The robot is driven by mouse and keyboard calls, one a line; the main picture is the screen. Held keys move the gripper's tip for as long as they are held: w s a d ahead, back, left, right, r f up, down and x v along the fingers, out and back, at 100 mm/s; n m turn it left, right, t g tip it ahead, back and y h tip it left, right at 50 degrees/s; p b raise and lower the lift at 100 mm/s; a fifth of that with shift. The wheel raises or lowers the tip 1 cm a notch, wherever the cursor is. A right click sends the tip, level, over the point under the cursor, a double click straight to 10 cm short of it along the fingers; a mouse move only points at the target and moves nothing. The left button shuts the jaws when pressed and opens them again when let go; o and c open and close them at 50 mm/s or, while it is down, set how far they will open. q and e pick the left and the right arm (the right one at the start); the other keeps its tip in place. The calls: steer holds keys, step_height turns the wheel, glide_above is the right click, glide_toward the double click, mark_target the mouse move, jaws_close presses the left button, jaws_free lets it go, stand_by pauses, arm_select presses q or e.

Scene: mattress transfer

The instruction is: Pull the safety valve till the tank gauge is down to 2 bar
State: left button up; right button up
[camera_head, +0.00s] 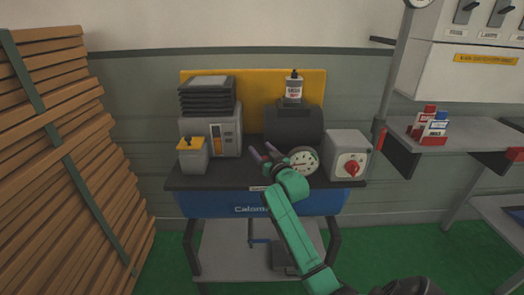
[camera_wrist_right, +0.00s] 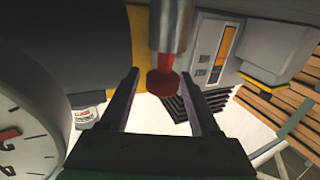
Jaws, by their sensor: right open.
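The safety valve shows in the right wrist view as a metal body with a red knob (camera_wrist_right: 160,83) at its end. My right gripper (camera_wrist_right: 160,73) is open, with one finger on each side of the knob; I see no clear contact. In the head view the right gripper (camera_head: 264,152) is just left of the tank gauge (camera_head: 303,160), below the dark tank (camera_head: 293,126); I cannot make out the valve there. The gauge (camera_wrist_right: 32,135) also shows, cut off, at left in the wrist view. Its red needle is visible, but I cannot read its value.
The bench (camera_head: 205,183) holds a grey machine (camera_head: 226,132), a small yellow-topped box (camera_head: 193,160), a bottle (camera_head: 293,88) on the tank and a switch box with red knob (camera_head: 347,142). Stacked planks (camera_head: 55,170) stand left; a shelf (camera_head: 400,128) is right.

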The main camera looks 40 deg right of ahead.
steer(key=shift+s, duration=0.1)
steer(key=b+v, duration=0.1)
steer(key=v, duration=1.3)
steer(key=shift+s, duration=0.2)
